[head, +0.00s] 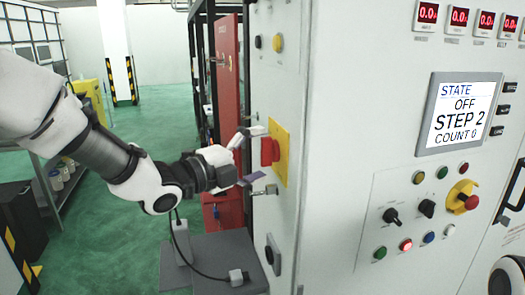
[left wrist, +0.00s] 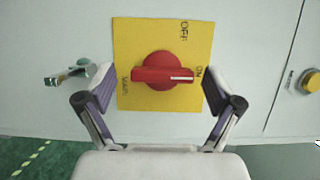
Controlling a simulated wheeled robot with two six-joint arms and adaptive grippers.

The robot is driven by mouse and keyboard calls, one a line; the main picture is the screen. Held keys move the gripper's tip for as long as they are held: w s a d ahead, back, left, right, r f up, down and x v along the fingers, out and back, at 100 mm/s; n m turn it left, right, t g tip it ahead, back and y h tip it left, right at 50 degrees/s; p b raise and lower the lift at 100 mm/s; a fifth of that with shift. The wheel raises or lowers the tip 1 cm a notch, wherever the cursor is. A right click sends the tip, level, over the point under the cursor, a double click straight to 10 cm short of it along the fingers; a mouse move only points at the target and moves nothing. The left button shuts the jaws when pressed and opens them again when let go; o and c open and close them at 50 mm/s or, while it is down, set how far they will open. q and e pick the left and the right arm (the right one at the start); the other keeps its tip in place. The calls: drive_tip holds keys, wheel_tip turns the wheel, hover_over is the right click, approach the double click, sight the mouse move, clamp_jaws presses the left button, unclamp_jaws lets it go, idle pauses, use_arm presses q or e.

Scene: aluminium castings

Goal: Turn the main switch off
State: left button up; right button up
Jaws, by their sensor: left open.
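The main switch is a red rotary knob (left wrist: 165,71) on a yellow plate (left wrist: 140,35) on the cabinet side. In the left wrist view its bar lies level, with its white mark pointing right to the "ON" label; "OFF" is printed above right. The knob (head: 270,151) also shows in the head view, on the yellow plate (head: 281,137). My left gripper (head: 257,160) is open in front of the plate, one finger above the knob and one below. In the left wrist view its fingers flank the knob with gaps on both sides. My right gripper is out of view.
A metal latch handle (left wrist: 72,77) sits beside the plate. The cabinet front has a display (head: 462,113) reading "STATE OFF STEP 2 COUNT 0", several buttons, and a red emergency stop (head: 467,201). A grey box (head: 225,255) stands below my left arm.

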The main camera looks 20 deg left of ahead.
use_arm(q)
drive_tip(key=shift+w+d+r, duration=0.15)
drive_tip(key=shift+w+d, duration=0.05)
drive_tip(key=shift+d, duration=0.1)
drive_tip(key=shift+s, duration=0.2)
drive_tip(key=shift+w, duration=0.15)
drive_tip(key=c, duration=1.2)
drive_tip(key=shift+o, duration=0.3)
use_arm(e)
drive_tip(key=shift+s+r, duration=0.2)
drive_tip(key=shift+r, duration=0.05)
